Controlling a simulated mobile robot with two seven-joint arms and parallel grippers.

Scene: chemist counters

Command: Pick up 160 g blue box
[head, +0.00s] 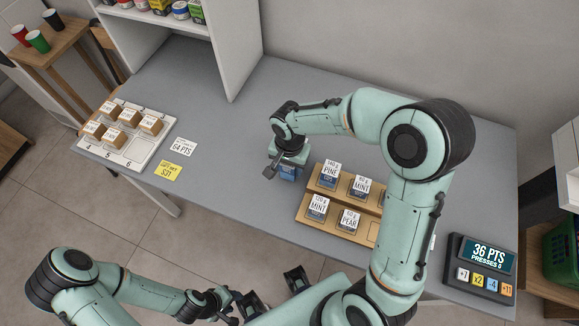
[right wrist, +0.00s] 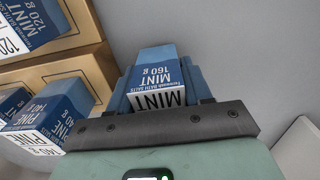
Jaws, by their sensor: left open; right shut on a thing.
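The blue box marked MINT 160 g (right wrist: 157,75) is in my right gripper in the right wrist view, its label upside down. In the head view the box (head: 288,174) shows as a small blue patch under my right gripper (head: 286,168), just left of the wooden stepped rack (head: 304,207). My right gripper is shut on it. I cannot tell whether the box touches the counter. My left gripper (head: 273,292) is open and empty at the lower middle, in front of the counter.
The rack holds boxes marked PINE (head: 330,174), MINT (head: 318,207) and PEAR (head: 348,220). A white numbered tray (head: 140,152) with several brown boxes is at the left. A points display (head: 480,265) stands at the right. The counter's middle (head: 220,150) is clear.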

